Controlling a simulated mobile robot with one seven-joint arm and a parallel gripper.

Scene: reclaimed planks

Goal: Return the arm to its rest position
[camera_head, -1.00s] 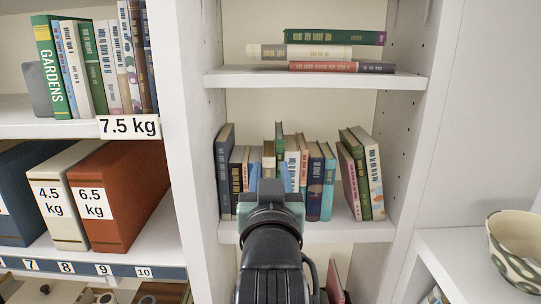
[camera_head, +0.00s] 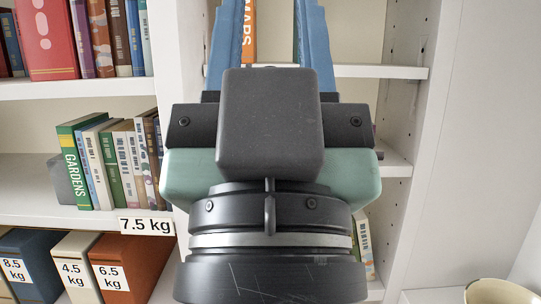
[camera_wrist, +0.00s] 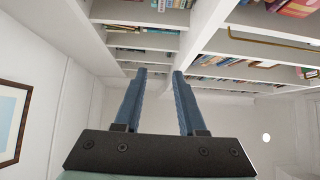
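My gripper (camera_head: 268,45) is large and close in the head view, with its two blue fingers pointing up and spread apart. Its dark grey wrist and green body hide most of the middle bookcase. In the wrist view my gripper (camera_wrist: 158,75) is open, with nothing between the fingers. The fingers there point toward white shelving and a pale wall. An orange book marked MAPS (camera_head: 249,32) shows between the fingers in the head view, standing well behind them.
The left bookcase holds several books, a green GARDENS book (camera_head: 75,165) and binders such as the orange one marked 6.5 kg (camera_head: 125,270). A bowl (camera_head: 498,292) sits at the lower right. In the wrist view a framed picture (camera_wrist: 12,122) hangs at left.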

